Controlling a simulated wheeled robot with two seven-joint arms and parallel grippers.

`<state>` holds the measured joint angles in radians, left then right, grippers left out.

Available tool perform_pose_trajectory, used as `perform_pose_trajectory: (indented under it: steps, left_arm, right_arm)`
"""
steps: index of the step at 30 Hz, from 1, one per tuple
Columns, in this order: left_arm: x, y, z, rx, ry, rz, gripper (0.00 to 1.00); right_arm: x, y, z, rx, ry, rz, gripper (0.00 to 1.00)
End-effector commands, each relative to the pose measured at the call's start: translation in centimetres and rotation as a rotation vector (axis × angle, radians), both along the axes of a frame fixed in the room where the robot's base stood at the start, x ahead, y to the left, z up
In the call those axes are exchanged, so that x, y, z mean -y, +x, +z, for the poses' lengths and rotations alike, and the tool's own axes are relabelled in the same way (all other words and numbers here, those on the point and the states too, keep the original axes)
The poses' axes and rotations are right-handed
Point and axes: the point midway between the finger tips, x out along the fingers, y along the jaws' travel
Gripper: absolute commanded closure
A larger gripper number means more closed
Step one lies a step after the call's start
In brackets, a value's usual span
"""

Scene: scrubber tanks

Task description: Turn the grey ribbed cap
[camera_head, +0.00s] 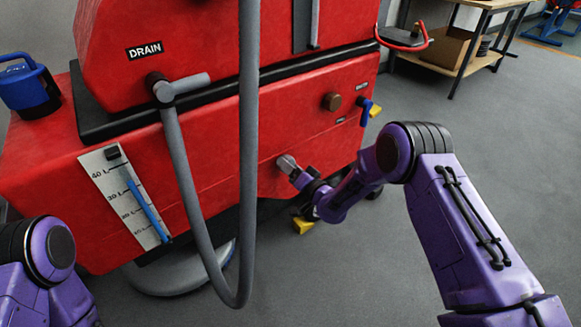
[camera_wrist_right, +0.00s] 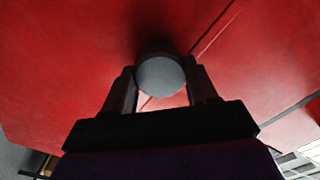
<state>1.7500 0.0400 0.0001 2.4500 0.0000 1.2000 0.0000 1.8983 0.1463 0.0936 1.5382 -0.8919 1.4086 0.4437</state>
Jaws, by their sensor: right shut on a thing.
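The grey ribbed cap (camera_head: 286,164) sits on the lower red body of the scrubber, right of the grey hose. In the right wrist view its round grey end (camera_wrist_right: 160,76) shows between the two dark fingers. My right gripper (camera_wrist_right: 162,88) is shut on the cap, with one finger at each side. In the head view the right gripper (camera_head: 296,174) reaches the cap from the right and partly hides it. The ribs are too small or dark to make out. My left arm shows at the lower left, but its gripper is out of view.
A grey drain hose (camera_head: 246,150) hangs in a loop left of the cap. A brown knob (camera_head: 332,101) and a blue-handled valve (camera_head: 370,107) are on the red body up and right. A level gauge (camera_head: 127,196) is at the left. The floor (camera_head: 480,120) at right is clear.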

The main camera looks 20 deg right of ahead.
Motion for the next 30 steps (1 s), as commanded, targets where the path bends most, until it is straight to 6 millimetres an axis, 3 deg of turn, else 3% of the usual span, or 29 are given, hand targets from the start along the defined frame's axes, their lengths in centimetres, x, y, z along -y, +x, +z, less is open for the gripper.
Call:
perform_pose_trajectory:
  steps: [3, 4, 6, 17, 27, 30]
  left_arm:
    - [0.0, 0.0, 0.0, 0.0, 0.0, 0.0, 0.57]
    - [0.0, 0.0, 0.0, 0.0, 0.0, 0.0, 0.57]
    - [0.0, 0.0, 0.0, 0.0, 0.0, 0.0, 0.57]
    - [0.0, 0.0, 0.3, 0.0, 0.0, 0.0, 0.57]
    - [0.0, 0.0, 2.0, 0.0, 0.0, 0.0, 0.57]
    - [0.0, 0.0, 2.1, 0.0, 0.0, 0.0, 0.57]
  right_arm:
    - [-0.1, -0.1, -0.2, -0.005, 0.001, 0.001, 0.73]
    - [-0.1, -0.1, -0.2, -0.005, 0.001, 0.001, 0.36]
    - [-0.1, -0.1, -0.2, -0.005, 0.0, 0.001, 0.17]
    - [0.3, -0.8, 0.0, -0.003, 0.0, 0.0, 0.17]
    - [2.8, -7.9, 0.1, -0.006, 0.001, -0.001, 0.17]
    - [3.3, -9.2, 0.0, -0.005, 0.0, 0.0, 0.17]
